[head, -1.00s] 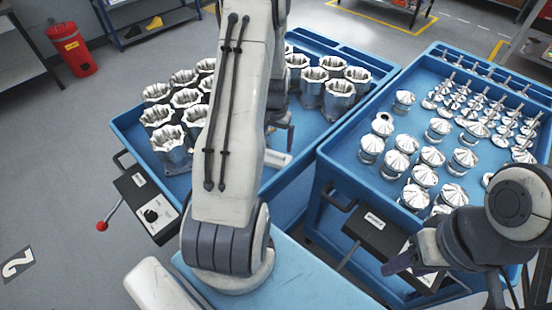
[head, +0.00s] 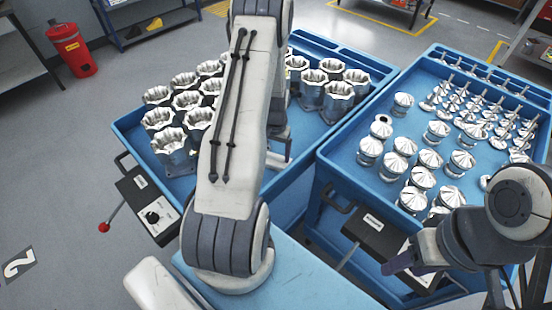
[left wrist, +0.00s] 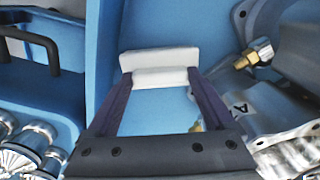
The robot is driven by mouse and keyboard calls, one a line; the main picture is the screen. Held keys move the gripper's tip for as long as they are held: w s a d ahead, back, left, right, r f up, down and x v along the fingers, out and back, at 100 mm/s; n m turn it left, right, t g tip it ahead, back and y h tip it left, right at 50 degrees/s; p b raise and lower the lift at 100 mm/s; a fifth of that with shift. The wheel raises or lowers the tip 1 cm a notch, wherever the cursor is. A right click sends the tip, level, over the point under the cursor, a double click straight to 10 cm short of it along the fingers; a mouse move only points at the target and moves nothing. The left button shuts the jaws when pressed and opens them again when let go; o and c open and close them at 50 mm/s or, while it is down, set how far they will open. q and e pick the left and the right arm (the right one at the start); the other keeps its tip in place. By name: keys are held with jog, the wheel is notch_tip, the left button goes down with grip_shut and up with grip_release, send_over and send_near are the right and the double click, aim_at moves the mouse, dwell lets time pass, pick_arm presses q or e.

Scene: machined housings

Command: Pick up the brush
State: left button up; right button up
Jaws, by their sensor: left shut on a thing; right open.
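In the left wrist view, a pale, blocky piece that looks like the brush (left wrist: 158,58) lies across the tips of my left gripper (left wrist: 160,88). The two dark purple fingers are shut on it from both sides. Bristles cannot be made out. In the head view, my left arm hides most of the left gripper and the brush, over the left blue cart (head: 310,125). My right gripper (head: 398,266) is open and empty at the lower right, in front of the right cart (head: 338,150).
Several silver housings (head: 170,140) stand on the left cart, on both sides of my left arm. The wrist view shows a housing with a brass fitting (left wrist: 255,53) close to the right finger. The right cart carries several finned metal parts (head: 398,165).

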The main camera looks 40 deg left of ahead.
aim_at(276, 155)
pick_arm(q)
notch_tip(276, 155, up, 18)
jog(key=b, duration=0.2)
dwell(0.5)
